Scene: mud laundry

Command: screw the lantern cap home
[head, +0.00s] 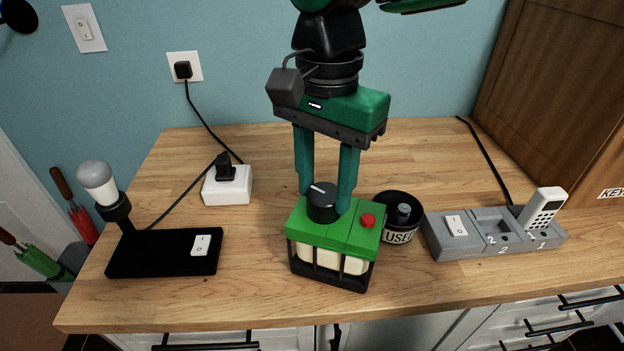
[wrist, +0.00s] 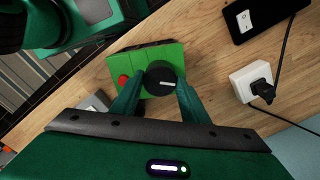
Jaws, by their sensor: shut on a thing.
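The lantern (head: 305,236) looks like a green-topped box with cream cells in a black frame, standing on the wooden counter. Its cap (head: 321,208) is a round black knob with a white line, on the left part of the top. A red button (head: 367,221) sits to the right. My gripper (head: 326,199) reaches down from above, shut on the cap with one finger on each side. In the wrist view the cap (wrist: 160,72) sits between the fingertips, its white line pointing right. Whether the cap is fully seated cannot be told.
A black tin marked USED (head: 399,235) stands close right of the lantern. A grey charging dock (head: 465,245) with a white handset (head: 543,205) is further right. A black lamp base (head: 150,255) and a white socket block (head: 227,190) are left. The counter (head: 250,290) is bare in front.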

